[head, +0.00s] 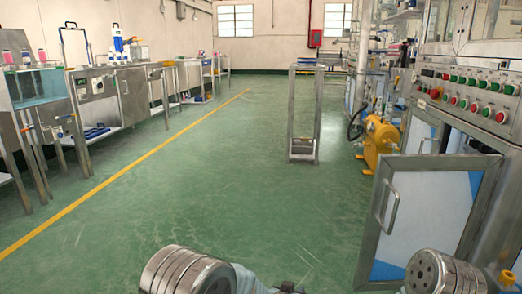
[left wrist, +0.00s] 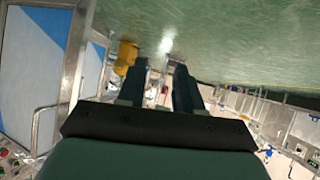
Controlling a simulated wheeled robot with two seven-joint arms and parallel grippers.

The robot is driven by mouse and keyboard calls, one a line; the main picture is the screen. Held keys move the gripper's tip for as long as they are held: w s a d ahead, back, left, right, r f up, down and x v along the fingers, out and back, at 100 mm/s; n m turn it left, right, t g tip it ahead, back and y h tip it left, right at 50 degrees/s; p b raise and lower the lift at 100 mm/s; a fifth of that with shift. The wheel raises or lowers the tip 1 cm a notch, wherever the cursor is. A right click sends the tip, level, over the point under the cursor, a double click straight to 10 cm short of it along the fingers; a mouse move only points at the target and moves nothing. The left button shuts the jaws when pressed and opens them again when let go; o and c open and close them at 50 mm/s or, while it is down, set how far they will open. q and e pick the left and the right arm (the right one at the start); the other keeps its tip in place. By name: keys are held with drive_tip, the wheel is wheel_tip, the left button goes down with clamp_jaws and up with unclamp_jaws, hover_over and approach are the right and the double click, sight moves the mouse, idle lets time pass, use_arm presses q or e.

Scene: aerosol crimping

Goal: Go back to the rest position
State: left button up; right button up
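My left gripper (left wrist: 160,80) shows in the left wrist view with its two dark fingers apart and nothing between them. Green floor and part of the machine lie beyond the fingertips. In the head view a small dark part of my left gripper (head: 288,287) shows at the bottom edge, mostly cut off. Metal links of my arms show at the bottom left and bottom right. My right gripper does not show in either view.
A cabinet door (head: 425,210) with a handle stands open at the right, below a button panel (head: 470,97). A yellow machine part (head: 380,140) and an upright metal frame (head: 304,115) stand farther off. Metal benches (head: 100,90) line the left. The middle floor (head: 220,190) is clear.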

use_arm(q)
drive_tip(key=s+a+f+n+g+y, duration=0.2)
drive_tip(key=s+a+f+n+g, duration=0.35)
drive_tip(key=s+a+f, duration=1.35)
drive_tip(key=s+a+r+g+h, duration=0.1)
drive_tip(key=s+a+g, duration=0.3)
drive_tip(key=s, duration=0.6)
wheel_tip(320, 180, up, 17)
drive_tip(key=d+p, duration=0.1)
drive_tip(key=p, duration=1.6)
drive_tip(key=shift+w+d+p, duration=0.2)
drive_tip(key=shift+p, duration=0.2)
